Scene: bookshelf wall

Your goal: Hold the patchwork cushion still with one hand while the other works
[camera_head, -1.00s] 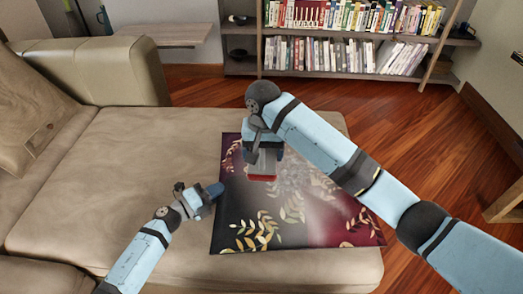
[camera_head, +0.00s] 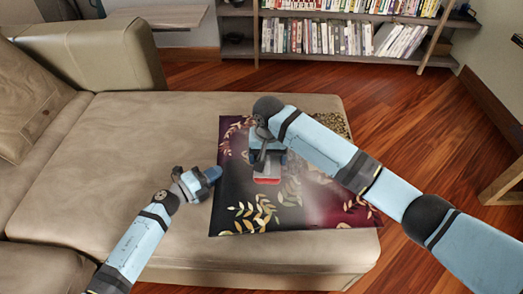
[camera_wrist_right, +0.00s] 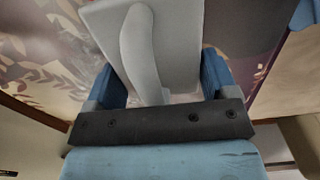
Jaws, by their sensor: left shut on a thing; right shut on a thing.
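The patchwork cushion (camera_head: 238,200), dark purple and black with pale gold leaves, lies flat on the sofa seat. A gold-patterned corner (camera_head: 333,122) shows behind my right arm. My left gripper (camera_head: 213,174) is shut on the cushion's left edge; its fingertips are small in the picture. My right gripper (camera_head: 267,158) is over the cushion's upper middle, shut on a grey tool with a red lower edge (camera_head: 267,181). In the right wrist view the tool's curved grey handle (camera_wrist_right: 143,50) is between the blue fingers. I cannot tell whether the tool touches the cloth.
The beige sofa seat (camera_head: 110,150) is clear to the left of the cushion. A sofa armrest (camera_head: 105,55) stands behind. A bookshelf (camera_head: 345,60) is at the back, with wooden floor (camera_head: 210,85) between it and the sofa.

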